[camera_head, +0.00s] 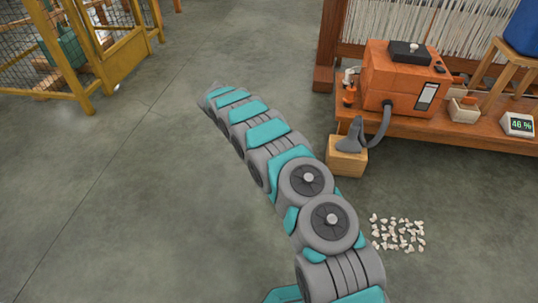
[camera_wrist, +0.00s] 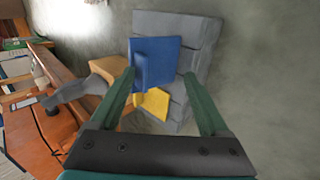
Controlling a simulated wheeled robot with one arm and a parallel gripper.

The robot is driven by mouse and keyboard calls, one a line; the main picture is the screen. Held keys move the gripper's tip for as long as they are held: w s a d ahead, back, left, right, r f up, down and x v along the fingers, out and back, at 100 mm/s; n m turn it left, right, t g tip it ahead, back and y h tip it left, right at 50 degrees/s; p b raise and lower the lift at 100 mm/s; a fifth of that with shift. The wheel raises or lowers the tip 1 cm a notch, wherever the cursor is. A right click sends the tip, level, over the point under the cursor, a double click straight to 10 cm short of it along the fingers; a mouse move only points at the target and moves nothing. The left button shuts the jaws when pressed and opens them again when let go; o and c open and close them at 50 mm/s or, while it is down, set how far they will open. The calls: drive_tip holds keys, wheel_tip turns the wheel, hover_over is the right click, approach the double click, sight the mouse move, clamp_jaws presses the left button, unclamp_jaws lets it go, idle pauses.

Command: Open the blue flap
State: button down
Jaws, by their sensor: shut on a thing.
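In the wrist view the blue flap (camera_wrist: 158,58) is a flat blue panel with a raised edge on its left part, at the front of a grey ribbed box (camera_wrist: 198,40). A yellow panel (camera_wrist: 152,103) shows below the flap, tilted. My gripper (camera_wrist: 160,76) has its two dark green fingers on either side of the blue flap, closed on it. The exact contact at the fingertips is hard to see. The head view shows neither the flap nor my gripper; my arm covers that area.
An orange machine (camera_head: 400,82) stands on a wooden bench (camera_head: 455,127), its grey hose (camera_head: 384,125) ending in a nozzle over a wooden block (camera_head: 347,157). White tufts (camera_head: 398,235) lie on the floor. A yellow cage (camera_head: 122,68) stands at the left.

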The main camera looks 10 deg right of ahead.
drive_tip(key=shift+a+f, duration=0.25)
drive_tip(key=shift+f, duration=0.55)
drive_tip(key=c, duration=0.5)
unclamp_jaws()
drive_tip(key=shift+d, duration=0.1)
drive_tip(key=shift+c, duration=1)
drive_tip(key=shift+w+a+r, duration=0.2)
drive_tip(key=shift+w+a, duration=0.05)
drive_tip(key=shift+a, duration=0.35)
drive_tip(key=shift+w+a+r, duration=0.15)
drive_tip(key=shift+a+r, duration=0.05)
drive_tip(key=shift+a, duration=0.35)
drive_tip(key=shift+c, duration=1.2)
drive_tip(key=w+a+r, duration=0.2)
drive_tip(key=a, duration=0.3)
drive_tip(key=shift+a+r+p, duration=0.3)
drive_tip(key=shift+p, duration=0.15)
drive_tip(key=shift+w, duration=0.1)
drive_tip(key=shift+r, duration=0.1)
